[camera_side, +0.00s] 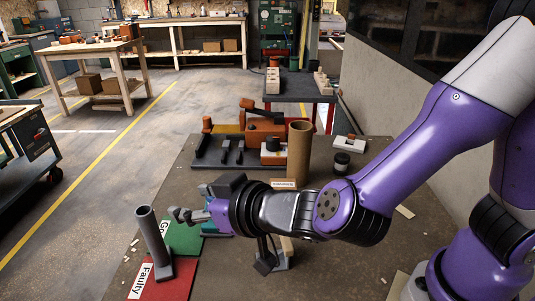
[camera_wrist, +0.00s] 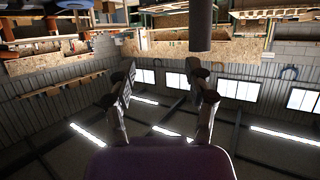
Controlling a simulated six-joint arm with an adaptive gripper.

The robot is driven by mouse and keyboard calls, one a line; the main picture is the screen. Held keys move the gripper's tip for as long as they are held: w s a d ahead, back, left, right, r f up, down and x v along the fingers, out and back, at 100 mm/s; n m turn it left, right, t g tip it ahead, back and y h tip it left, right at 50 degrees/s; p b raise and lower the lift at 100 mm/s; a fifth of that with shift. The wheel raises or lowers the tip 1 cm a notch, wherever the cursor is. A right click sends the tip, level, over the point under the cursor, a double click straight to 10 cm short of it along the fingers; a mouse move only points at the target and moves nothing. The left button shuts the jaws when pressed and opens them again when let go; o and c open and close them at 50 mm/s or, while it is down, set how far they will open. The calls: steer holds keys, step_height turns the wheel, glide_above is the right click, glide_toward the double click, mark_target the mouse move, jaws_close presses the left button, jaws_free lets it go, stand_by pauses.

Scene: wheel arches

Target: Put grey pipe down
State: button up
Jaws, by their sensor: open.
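The grey pipe (camera_side: 152,235) stands roughly upright on its flat base on the red mat (camera_side: 178,291) labelled "Faulty". My gripper (camera_side: 180,215) is just right of the pipe's upper part in the side view, with its fingers pointing towards it. The fingers are apart and empty. In the wrist view, my gripper (camera_wrist: 165,84) shows spread fingers, and the grey pipe (camera_wrist: 200,25) is beyond the right finger, apart from it in the picture. A green mat (camera_side: 183,238) lies beside the red one, its label partly hidden.
A brown cylinder (camera_side: 299,152) stands upright behind my wrist. An orange-and-black fixture (camera_side: 245,140) sits at the table's back. A black-lidded jar (camera_side: 342,162) is to its right. Bare table (camera_side: 185,180) shows behind the green mat.

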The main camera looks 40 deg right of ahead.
steer(key=s+d+r+m+g+h, duration=0.1)
steer(key=s+d+m+g+h, duration=0.1)
steer(key=d, duration=0.6)
steer(key=s+d+r+m+g+h, duration=0.1)
steer(key=d+r+m+g+h, duration=0.1)
steer(key=d, duration=0.6)
steer(key=s+d+r+n+g, duration=0.1)
steer(key=s+d+g, duration=0.2)
steer(key=s, duration=0.8)
steer(key=shift+s+d+r+g+y, duration=0.15)
steer(key=shift+d+g+y, duration=0.2)
steer(key=shift+d, duration=0.85)
